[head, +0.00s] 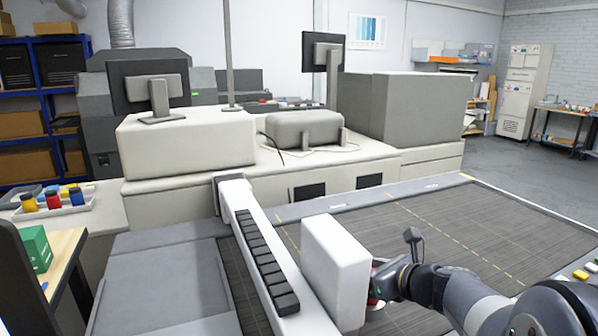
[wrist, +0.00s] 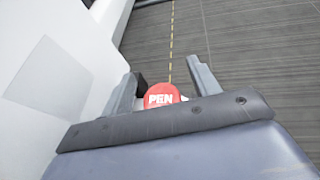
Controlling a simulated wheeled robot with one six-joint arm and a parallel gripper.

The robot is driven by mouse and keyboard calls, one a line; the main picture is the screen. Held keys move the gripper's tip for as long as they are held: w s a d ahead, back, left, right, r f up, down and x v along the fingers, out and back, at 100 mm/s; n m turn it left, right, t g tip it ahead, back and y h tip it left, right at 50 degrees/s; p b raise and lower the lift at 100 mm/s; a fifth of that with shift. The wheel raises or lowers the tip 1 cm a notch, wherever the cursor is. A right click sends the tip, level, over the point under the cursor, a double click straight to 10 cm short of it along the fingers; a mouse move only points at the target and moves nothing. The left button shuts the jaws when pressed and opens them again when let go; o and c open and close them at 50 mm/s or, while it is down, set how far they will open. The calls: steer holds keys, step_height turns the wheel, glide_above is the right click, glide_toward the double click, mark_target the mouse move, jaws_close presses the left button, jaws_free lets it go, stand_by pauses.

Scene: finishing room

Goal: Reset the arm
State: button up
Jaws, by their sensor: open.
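My arm comes in from the lower right in the head view, over a dark ribbed bed (head: 460,230). My gripper (head: 378,280) is beside the right side of a white box-shaped housing (head: 336,265), which may hide part of it. In the wrist view my gripper (wrist: 163,73) has its two fingers spread apart. A red round piece (wrist: 160,94) with the white letters "PEN" shows between the fingers, near their base. Its lower part is hidden by the gripper body. I cannot tell whether the fingers touch it.
A white beam with dark keys (head: 265,262) runs alongside the housing. Coloured buttons (head: 580,274) sit at the right edge. Ink jars (head: 53,199) and a green box (head: 36,249) stand at the left. The bed's right part is clear.

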step_height(320, 180, up, 6)
steer(key=p, duration=0.4)
steer(key=shift+s+r+p, duration=0.15)
steer(key=shift+r+p, duration=0.1)
steer(key=shift+p, duration=0.05)
steer(key=shift+s+d+f, duration=0.1)
